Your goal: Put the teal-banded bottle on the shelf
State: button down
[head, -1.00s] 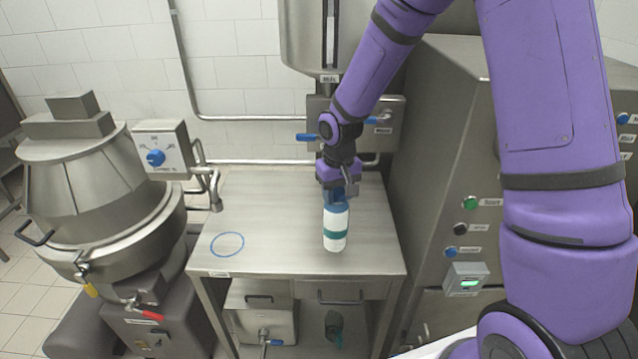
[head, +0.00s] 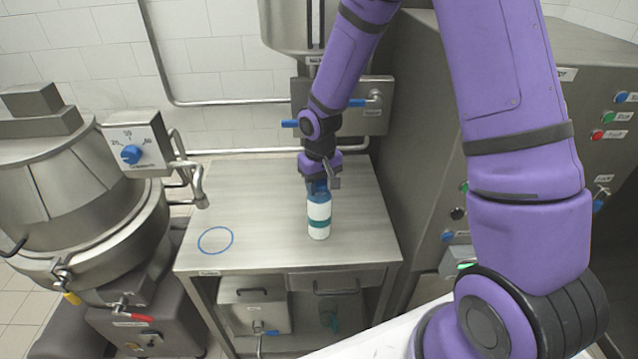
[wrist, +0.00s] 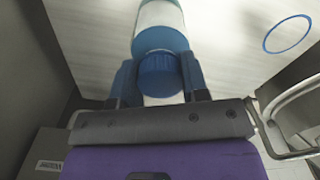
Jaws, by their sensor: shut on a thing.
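The teal-banded bottle (head: 319,213) is white with a teal band low on its body and a blue top. It is upright over the steel table (head: 270,252), right of the blue ring; I cannot tell whether its base touches the tabletop. My gripper (head: 318,188) is shut on its blue top from above. In the wrist view the bottle's blue cap (wrist: 160,72) sits between the two fingers (wrist: 158,84), and its white body reaches past the upper edge. No shelf is clearly marked; a lower level under the table is partly seen.
A blue ring (head: 215,240) is marked on the bare left part of the tabletop. A large mixing kettle (head: 80,190) stands left and a steel cabinet (head: 430,130) right.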

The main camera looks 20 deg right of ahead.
jog(key=shift+f, duration=0.1)
jog(key=c, duration=0.6)
grip_release()
notch_tip(320, 180, up, 12)
jog(key=shift+r, duration=0.2)
